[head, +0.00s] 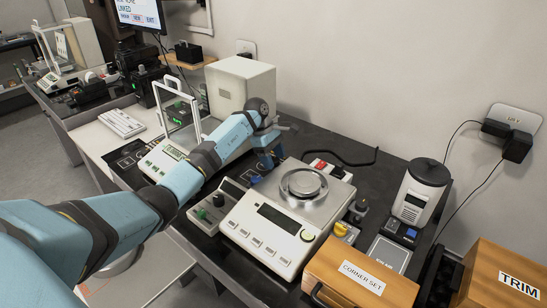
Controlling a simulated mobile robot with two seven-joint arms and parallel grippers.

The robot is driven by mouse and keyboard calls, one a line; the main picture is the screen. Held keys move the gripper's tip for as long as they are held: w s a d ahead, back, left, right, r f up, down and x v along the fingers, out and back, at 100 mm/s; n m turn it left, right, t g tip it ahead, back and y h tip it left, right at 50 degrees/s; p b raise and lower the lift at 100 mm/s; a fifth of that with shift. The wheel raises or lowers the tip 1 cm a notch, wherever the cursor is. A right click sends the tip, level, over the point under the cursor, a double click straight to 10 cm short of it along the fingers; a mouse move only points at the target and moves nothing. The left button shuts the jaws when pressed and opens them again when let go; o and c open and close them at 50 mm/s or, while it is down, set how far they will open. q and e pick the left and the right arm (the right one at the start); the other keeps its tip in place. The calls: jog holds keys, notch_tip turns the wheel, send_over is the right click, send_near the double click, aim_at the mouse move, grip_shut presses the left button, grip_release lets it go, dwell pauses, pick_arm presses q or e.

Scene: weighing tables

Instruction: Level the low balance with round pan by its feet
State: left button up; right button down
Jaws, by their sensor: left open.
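The low balance with a round pan (262,228) stands on the dark bench in the middle of the head view. Its round metal pan (303,184) sits on top, and a dark display and a row of keys are on its front. A small round yellow-green spot (307,236), perhaps the level bubble, shows at the front right corner. Its feet are hidden or too small to tell. My left gripper (269,161) is open, pointing down just behind the balance's left rear corner; its fingertips are partly hidden and contact cannot be told. My right gripper is not in view.
A glass-shielded balance (163,160) and a white box (241,85) stand behind my arm. A control box with a green knob (212,207) stands left of the low balance. A wooden "CORNER SET" box (345,280) and a grey-white device (416,196) stand to the right.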

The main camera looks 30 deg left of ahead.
pick_arm(q)
jog(key=c, duration=0.9)
jog(key=shift+a+r+n+b, duration=0.1)
jog(key=shift+a+n+b, duration=0.1)
jog(key=shift+n+b, duration=0.25)
jog(key=shift+d+n+t, duration=0.15)
jog(key=shift+n+t, duration=0.35)
jog(key=shift+n, duration=0.35)
jog(key=o, duration=0.9)
